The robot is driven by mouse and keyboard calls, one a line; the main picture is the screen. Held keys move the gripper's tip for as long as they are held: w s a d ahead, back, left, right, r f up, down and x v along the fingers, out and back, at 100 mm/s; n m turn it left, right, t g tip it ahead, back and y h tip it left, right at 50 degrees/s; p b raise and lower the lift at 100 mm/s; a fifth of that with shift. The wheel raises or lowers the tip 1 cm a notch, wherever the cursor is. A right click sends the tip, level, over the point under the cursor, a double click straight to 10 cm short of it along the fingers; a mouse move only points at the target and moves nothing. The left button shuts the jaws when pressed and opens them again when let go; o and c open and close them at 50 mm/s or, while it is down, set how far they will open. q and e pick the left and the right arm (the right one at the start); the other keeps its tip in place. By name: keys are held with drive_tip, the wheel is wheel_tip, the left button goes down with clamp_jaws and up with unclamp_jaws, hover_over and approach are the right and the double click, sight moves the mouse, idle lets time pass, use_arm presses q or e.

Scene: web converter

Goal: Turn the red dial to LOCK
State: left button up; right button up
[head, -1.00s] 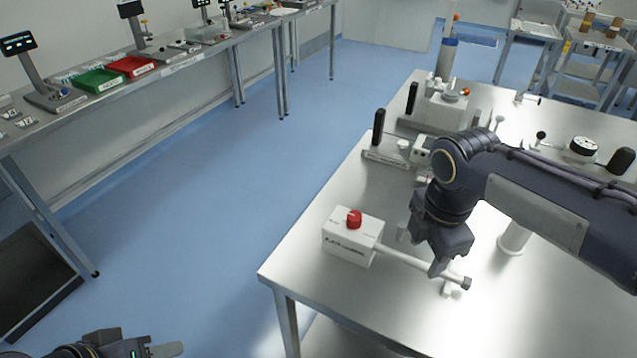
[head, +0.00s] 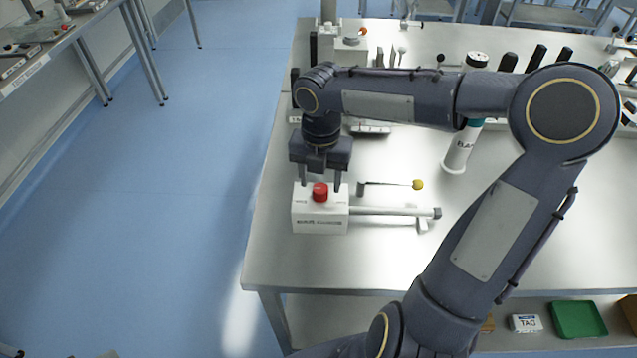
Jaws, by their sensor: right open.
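The red dial (head: 320,191) sits on top of a white box (head: 320,219) near the left edge of the metal table. Lettering on the box is too small to read, so the dial's setting cannot be told. My right gripper (head: 320,184) points down over the box, open, with one finger on each side of the dial. Whether the fingers touch the dial cannot be told. A small part of my left arm (head: 105,354) shows at the bottom left edge; its gripper's jaws are not clear to see.
A white rod (head: 390,211) runs right from the box. A thin rod with a yellow knob (head: 418,184) lies behind it. A white cylinder (head: 461,150) stands to the right. Black handles (head: 537,57) line the back. The table's front (head: 340,272) is clear.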

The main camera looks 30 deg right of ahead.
drive_tip(key=shift+f, duration=1.05)
drive_tip(key=shift+c, duration=0.2)
drive_tip(key=c, duration=0.9)
